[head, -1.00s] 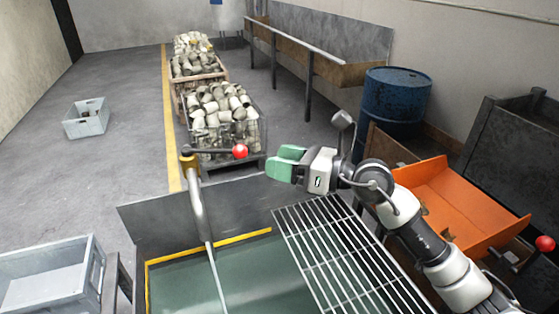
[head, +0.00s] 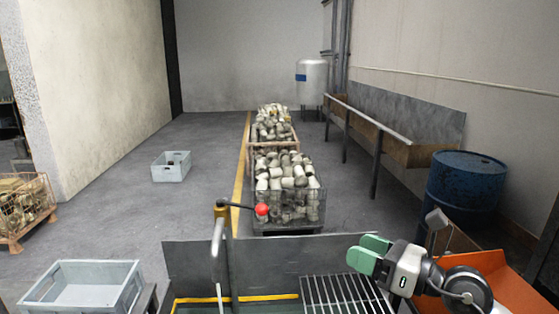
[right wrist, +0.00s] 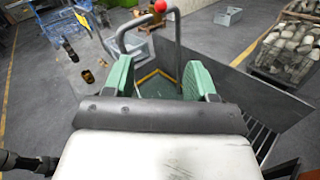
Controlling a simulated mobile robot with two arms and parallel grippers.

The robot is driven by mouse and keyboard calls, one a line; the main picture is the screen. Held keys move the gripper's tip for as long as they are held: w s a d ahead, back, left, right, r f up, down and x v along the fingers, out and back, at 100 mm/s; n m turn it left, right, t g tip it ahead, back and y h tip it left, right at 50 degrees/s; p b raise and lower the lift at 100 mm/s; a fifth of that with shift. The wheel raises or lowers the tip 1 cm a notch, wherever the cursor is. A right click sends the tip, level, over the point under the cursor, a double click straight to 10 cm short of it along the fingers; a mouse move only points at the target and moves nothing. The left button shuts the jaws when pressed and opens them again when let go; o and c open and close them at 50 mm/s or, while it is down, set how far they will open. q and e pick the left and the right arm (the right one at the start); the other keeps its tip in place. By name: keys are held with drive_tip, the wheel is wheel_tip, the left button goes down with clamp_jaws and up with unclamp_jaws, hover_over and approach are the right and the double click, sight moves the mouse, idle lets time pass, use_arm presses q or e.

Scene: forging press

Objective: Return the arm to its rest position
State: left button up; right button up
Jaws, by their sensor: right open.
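My right gripper (head: 368,254) has green fingers and a white and black wrist. In the head view it is at the lower right, above the metal grate (head: 345,298) and clear of it. The right wrist view shows its two green fingers (right wrist: 158,80) spread apart with nothing between them. Beyond them are the green tank floor and a curved metal pipe. My left gripper does not show in the head view.
A lever with a red knob (head: 262,210) rises left of my right gripper. A blue drum (head: 465,185) and an orange chute (head: 515,285) are at the right. Bins of metal parts (head: 288,205) stand behind. A grey crate (head: 85,285) is at the lower left.

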drive_tip(key=s+d+f+n+t+h, duration=0.1)
drive_tip(key=s+d+f+n+h, duration=0.35)
drive_tip(key=n, duration=0.65)
drive_tip(key=s+d+f+n+t+h, duration=0.2)
drive_tip(key=f+n+h, duration=0.5)
drive_tip(key=n, duration=0.5)
drive_tip(key=s+d+f+n+t+h, duration=0.1)
drive_tip(key=s+d+f+n+h, duration=0.3)
drive_tip(key=n+h, duration=0.5)
drive_tip(key=s+a+f+m+g+y, duration=0.1)
drive_tip(key=s+a+f+g+y, duration=0.2)
drive_tip(key=s+f+g, duration=0.4)
drive_tip(key=s+a+f+m+g+y, duration=0.1)
drive_tip(key=s+a+f+g+y, duration=0.2)
drive_tip(key=s+f, duration=0.55)
wheel_tip(320, 180, down, 25)
drive_tip(key=s+g, duration=0.3)
drive_tip(key=s+d+f+g, duration=0.1)
drive_tip(key=s+d+f, duration=0.2)
drive_tip(key=s+f, duration=1.2)
drive_tip(key=shift+s+d+f, duration=0.2)
drive_tip(key=shift+s+f, duration=0.05)
drive_tip(key=shift+s, duration=0.2)
